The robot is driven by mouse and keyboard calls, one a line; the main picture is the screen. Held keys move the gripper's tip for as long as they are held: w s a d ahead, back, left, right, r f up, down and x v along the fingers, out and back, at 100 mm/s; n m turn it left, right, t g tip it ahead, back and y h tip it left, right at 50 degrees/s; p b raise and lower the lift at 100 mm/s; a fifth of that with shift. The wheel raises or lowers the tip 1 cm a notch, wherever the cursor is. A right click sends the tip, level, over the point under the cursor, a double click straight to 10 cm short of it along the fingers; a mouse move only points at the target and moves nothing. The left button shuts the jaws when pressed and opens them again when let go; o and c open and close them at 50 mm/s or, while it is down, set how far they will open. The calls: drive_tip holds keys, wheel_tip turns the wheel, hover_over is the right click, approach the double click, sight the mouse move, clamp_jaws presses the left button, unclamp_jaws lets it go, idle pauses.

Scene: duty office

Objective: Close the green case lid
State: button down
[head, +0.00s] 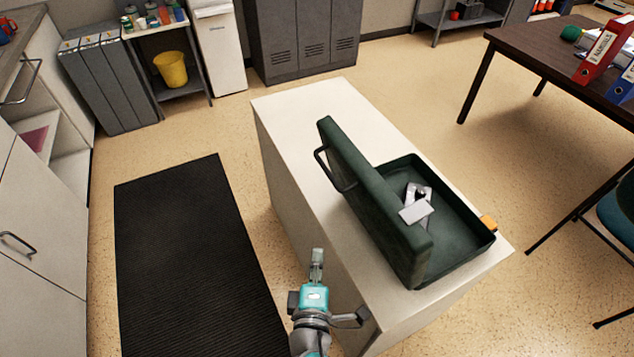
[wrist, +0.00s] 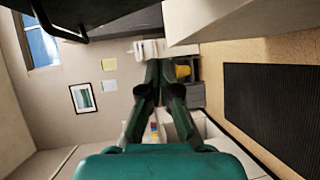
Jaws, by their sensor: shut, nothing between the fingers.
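The green case (head: 450,225) stands on a white cabinet with its lid (head: 375,205) raised and tilted up along the left side. The lid's black handle (head: 335,170) faces left. A white card and a silver metal item (head: 417,206) lie inside the case. In the head view my gripper (head: 317,256) is left of the lid, apart from it, beside the cabinet's left edge. In the wrist view my gripper (wrist: 158,65) has its fingers together and holds nothing. A dark edge, apparently the lid (wrist: 100,18), shows at its top left.
The white cabinet top (head: 300,105) is bare behind the case. An orange piece (head: 488,223) sits at the case's right rim. A black mat (head: 190,250) lies on the floor to the left. A brown table (head: 540,60) stands at the right.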

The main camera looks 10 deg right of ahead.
drive_tip(key=a+r+m+h, duration=0.3)
drive_tip(key=a+r+h, duration=0.3)
drive_tip(key=r, duration=0.6)
drive_tip(key=d+x, duration=0.1)
drive_tip(key=x, duration=1.1)
drive_tip(key=shift+d+f+y, duration=0.15)
drive_tip(key=shift+f+y, duration=0.05)
drive_tip(key=shift+y, duration=0.2)
